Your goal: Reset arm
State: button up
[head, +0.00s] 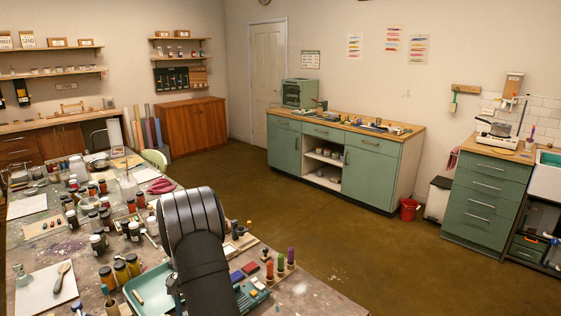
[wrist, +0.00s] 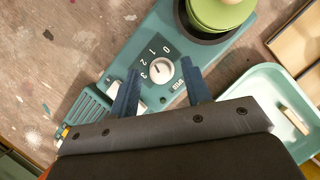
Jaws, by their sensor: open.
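My gripper (wrist: 160,88) is open in the wrist view, its two dark blue fingers apart with nothing between them. It points at a teal device (wrist: 145,48) on the worn table, over or near the white dial (wrist: 162,68) marked with numbers. I cannot tell whether the fingers touch the device. A green round lidded item (wrist: 222,12) sits on the device's dark round plate. In the head view my dark arm stands over the table's front and hides the gripper and much of the device.
A pale teal tray (wrist: 262,92) with a small light piece in it lies right of the device. Several pigment jars (head: 122,271) crowd the table's left in the head view. Coloured blocks and upright sticks (head: 291,257) stand right of my arm.

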jog(key=m+y, duration=0.1)
jog(key=m, duration=0.2)
jog(key=m+y, duration=0.1)
jog(key=m, duration=0.2)
jog(key=shift+d+m+y, duration=0.2)
jog(key=shift+m+y, duration=0.1)
jog(key=shift+v, duration=3.05)
jog(key=shift+s, duration=0.15)
jog(key=o, duration=0.4)
jog(key=shift+r, duration=0.1)
jog(key=shift+c, duration=0.2)
jog(key=o, duration=0.9)
jog(key=r, duration=0.1)
jog(key=d+r+m+t, duration=0.1)
jog(key=r+t, duration=0.1)
jog(key=r, duration=0.1)
jog(key=shift+d, duration=0.4)
jog(key=s+d+r+m+t, duration=0.1)
jog(key=d+r+m+t, duration=0.25)
jog(key=r, duration=0.35)
jog(key=f, duration=0.6)
jog(key=w+f, duration=0.1)
jog(key=f, duration=0.2)
jog(key=shift+a+f, duration=0.2)
jog(key=shift+f, duration=0.05)
jog(key=r, duration=0.6)
jog(key=s+d+r, duration=0.1)
jog(key=r, duration=0.3)
